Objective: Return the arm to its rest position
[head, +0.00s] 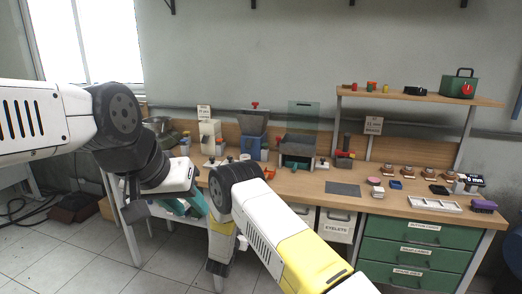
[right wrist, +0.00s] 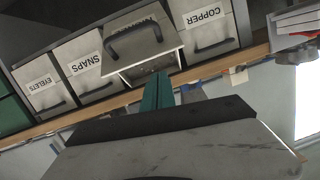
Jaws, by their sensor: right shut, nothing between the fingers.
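My left arm comes in from the left in the head view. Its gripper (head: 195,205), with teal fingers, hangs in front of the bench's left part; its opening cannot be made out. My right arm, white and yellow, reaches in from the bottom and bends downward in front of the bench; its fingers are hidden there. In the right wrist view the right gripper's teal fingers (right wrist: 158,92) are shut together and empty. They are in front of the drawer row, near a drawer (right wrist: 140,42) that stands pulled out.
The wooden workbench (head: 300,183) carries several small machines and parts. Under it are green drawers (head: 412,254) and a pale eyelets drawer (head: 337,227). The wrist view shows snaps (right wrist: 88,70) and copper (right wrist: 208,30) drawers. Tiled floor (head: 70,262) is open at the left.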

